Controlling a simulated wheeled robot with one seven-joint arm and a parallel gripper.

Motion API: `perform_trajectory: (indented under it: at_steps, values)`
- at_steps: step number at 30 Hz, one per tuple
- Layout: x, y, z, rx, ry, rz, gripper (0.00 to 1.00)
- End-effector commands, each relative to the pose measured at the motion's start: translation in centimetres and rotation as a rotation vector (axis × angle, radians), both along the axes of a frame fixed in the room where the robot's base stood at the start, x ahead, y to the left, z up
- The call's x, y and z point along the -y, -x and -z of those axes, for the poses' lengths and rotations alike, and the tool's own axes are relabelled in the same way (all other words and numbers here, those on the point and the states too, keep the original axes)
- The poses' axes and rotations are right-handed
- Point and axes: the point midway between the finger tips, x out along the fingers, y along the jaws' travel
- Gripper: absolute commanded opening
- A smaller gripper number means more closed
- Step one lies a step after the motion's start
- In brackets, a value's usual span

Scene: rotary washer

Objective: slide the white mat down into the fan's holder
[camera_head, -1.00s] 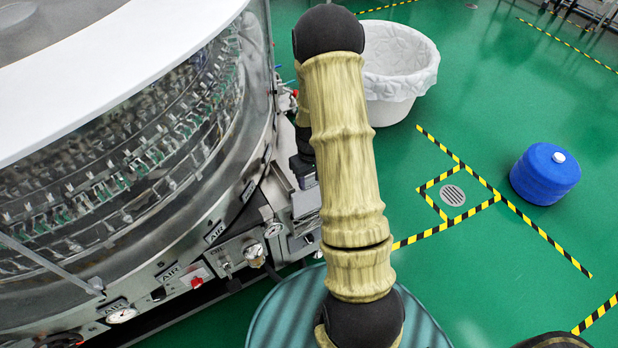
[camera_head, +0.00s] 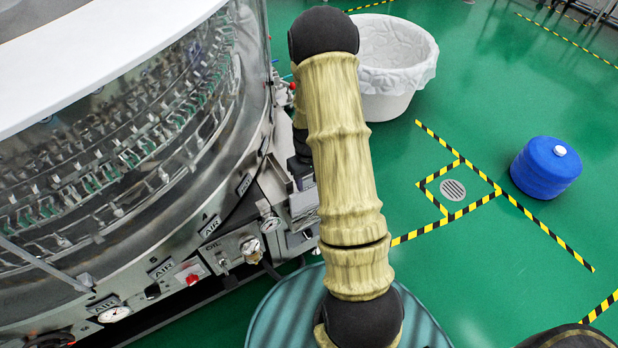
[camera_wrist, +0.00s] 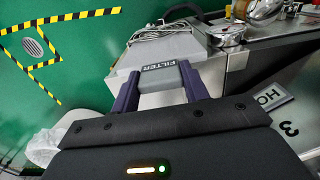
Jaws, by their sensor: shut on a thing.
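In the wrist view my gripper (camera_wrist: 158,82) has two dark purple fingers, one on each side of a small grey block with a dark strip reading FILTER (camera_wrist: 160,68). A pale surface (camera_wrist: 160,99) shows between the fingers below that block; I take it to be the white mat, but its outline is mostly hidden. A light grey box (camera_wrist: 168,46) lies just beyond the fingertips; I cannot tell whether it is the fan's holder or whether the mat touches it. In the head view my arm hides the gripper and the mat.
A large round washer (camera_head: 110,170) with glass sides and gauges fills the left. A white lined bin (camera_head: 395,65) stands behind my arm. A blue drum (camera_head: 546,171) stands on the green floor at the right, near striped tape. The floor between is clear.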

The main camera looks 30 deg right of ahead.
Motion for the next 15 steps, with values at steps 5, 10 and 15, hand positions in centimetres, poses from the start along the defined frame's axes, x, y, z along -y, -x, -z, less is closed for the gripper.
perform_trajectory:
  at_steps: [5,10,15]
  values:
    - [0.0,0.0,1.2,0.000,0.000,0.000,0.11]
    - [0.0,0.0,2.1,0.001,0.000,0.000,0.11]
    - [0.0,0.0,3.1,0.000,0.000,0.000,0.11]
